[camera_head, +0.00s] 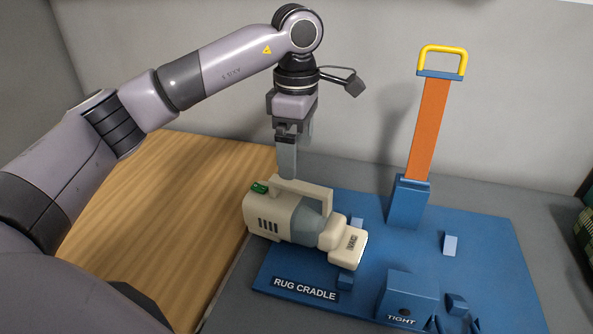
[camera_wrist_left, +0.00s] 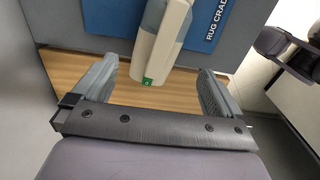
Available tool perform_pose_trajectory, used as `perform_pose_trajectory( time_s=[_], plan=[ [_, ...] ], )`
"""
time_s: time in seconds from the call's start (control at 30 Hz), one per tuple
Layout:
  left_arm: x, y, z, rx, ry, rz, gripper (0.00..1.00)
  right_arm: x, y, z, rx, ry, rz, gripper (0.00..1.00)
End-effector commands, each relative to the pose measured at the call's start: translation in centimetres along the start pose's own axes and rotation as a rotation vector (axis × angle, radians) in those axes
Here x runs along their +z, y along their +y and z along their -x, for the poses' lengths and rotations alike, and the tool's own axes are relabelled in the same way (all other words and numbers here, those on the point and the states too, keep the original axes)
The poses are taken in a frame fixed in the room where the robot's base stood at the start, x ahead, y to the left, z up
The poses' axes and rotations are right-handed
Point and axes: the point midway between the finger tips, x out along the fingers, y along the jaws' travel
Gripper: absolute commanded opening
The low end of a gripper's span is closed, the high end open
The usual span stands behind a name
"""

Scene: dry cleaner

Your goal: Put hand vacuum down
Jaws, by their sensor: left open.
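The hand vacuum (camera_head: 275,218) is cream with a grey middle, a top handle and a green button. My left gripper (camera_head: 287,172) points down just above and behind the vacuum's handle. In the left wrist view the jaws (camera_wrist_left: 155,88) are wide apart with nothing between them, and the vacuum (camera_wrist_left: 160,45) shows beyond the fingertips. My right gripper is not in view.
An orange upright with a yellow handle (camera_head: 430,130) stands in a blue block at the back of the board. A blue block labelled TIGHT (camera_head: 407,296) and several small blue blocks sit on it. A wooden surface (camera_head: 160,200) at left is clear.

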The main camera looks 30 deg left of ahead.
Motion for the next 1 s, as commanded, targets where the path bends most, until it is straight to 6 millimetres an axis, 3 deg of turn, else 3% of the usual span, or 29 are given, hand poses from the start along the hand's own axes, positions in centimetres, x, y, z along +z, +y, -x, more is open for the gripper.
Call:
perform_pose_trajectory(
  time_s=[0.1, 0.3, 1.0],
  plan=[
    [0.1, 0.0, 2.2, 0.002, -0.001, 0.000, 1.00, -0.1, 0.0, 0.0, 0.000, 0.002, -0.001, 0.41],
    [0.0, 0.0, 4.0, -0.001, 0.000, 0.000, 1.00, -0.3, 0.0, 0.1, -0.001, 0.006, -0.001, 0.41],
    [0.0, 0.0, 4.1, -0.001, 0.000, 0.000, 1.00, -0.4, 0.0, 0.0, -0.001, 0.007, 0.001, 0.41]
  ],
)
